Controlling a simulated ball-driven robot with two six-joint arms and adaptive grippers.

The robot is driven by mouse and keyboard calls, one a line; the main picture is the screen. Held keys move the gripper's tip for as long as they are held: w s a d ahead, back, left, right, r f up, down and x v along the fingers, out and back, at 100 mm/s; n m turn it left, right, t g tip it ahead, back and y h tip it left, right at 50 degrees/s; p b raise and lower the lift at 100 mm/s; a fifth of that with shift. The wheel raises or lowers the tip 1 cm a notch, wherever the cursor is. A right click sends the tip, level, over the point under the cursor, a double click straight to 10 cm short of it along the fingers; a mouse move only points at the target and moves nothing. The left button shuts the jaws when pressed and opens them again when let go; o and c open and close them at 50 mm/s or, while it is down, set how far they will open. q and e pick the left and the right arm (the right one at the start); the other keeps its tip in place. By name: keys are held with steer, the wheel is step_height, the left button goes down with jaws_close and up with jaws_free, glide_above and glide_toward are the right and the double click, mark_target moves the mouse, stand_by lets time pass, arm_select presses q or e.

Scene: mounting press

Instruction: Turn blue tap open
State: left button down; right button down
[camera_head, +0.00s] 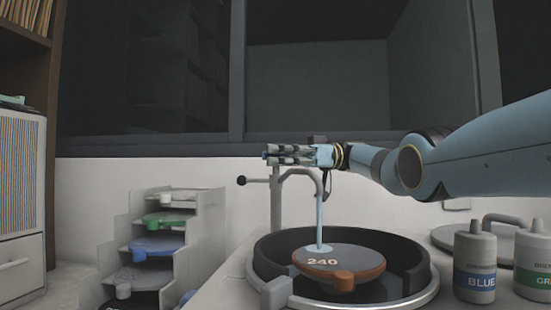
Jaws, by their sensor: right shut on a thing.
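My right gripper (275,155) reaches in from the right and is shut at the top of the grey tap post (276,205). A small bit of blue shows at its fingertips; the rest of what it holds, seemingly the blue tap's handle, is hidden by the fingers. A curved grey spout (300,172) bends from the post to the right. A pale blue stream (319,215) runs straight down below the spout onto a brown disc marked 240 (345,262). A thin lever with a black knob (241,180) sticks out left of the post. My left gripper is not in view.
The disc sits in a round dark basin with a metal rim (428,285). A bottle labelled BLUE (475,265) and a green-banded bottle (534,265) stand at the right. A stepped rack (205,235) with coloured discs stands left of the basin.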

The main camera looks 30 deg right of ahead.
steer(key=c, duration=1.4)
jaws_free()
steer(key=shift+d, duration=0.1)
step_height(320, 180, up, 10)
steer(key=shift+o, duration=0.6)
